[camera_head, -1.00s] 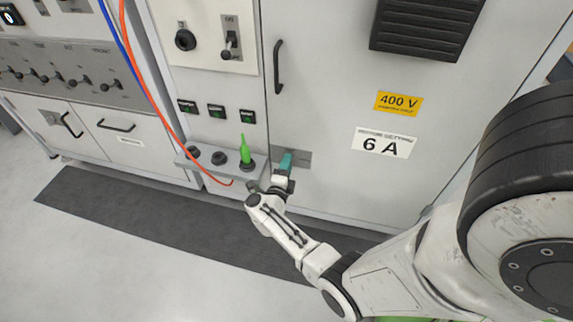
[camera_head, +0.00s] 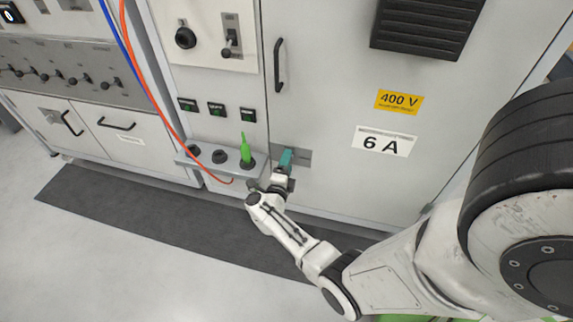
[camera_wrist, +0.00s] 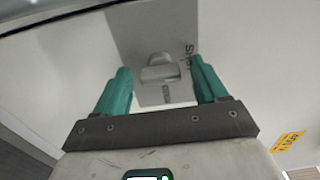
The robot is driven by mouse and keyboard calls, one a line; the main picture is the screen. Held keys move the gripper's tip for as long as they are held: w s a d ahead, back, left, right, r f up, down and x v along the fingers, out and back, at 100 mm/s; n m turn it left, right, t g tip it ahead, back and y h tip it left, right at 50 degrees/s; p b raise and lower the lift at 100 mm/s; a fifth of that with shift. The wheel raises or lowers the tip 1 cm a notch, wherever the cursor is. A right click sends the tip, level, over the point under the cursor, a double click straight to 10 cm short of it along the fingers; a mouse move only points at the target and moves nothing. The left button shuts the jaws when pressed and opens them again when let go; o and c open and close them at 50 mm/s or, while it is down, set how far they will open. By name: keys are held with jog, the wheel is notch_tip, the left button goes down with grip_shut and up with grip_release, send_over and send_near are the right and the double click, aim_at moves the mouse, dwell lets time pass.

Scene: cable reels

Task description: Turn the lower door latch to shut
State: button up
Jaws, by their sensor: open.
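The lower door latch (camera_wrist: 160,70) is a small grey turn piece on a grey plate (camera_wrist: 135,25) on the cabinet door. Part of the plate shows in the head view (camera_head: 304,158), while my gripper hides the latch there. Lettering that seems to read SHUT is at the plate's right side in the wrist view; a smaller word below the latch is unclear. My gripper (camera_wrist: 162,88) is open, its teal fingers apart, with the latch ahead between their tips. I cannot tell whether they touch it. My gripper also shows at the door's lower left (camera_head: 286,160).
A small shelf (camera_head: 210,160) with a green pointed tool (camera_head: 245,150) is just left of my gripper. An orange cable (camera_head: 160,110) hangs further left. The door handle (camera_head: 278,66) is above. A dark mat (camera_head: 150,220) lies on the floor.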

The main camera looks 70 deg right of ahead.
jog(key=a+p, duration=0.2)
jog(key=a, duration=0.8)
jog(key=shift+s+a, duration=0.35)
jog(key=shift+s, duration=0.1)
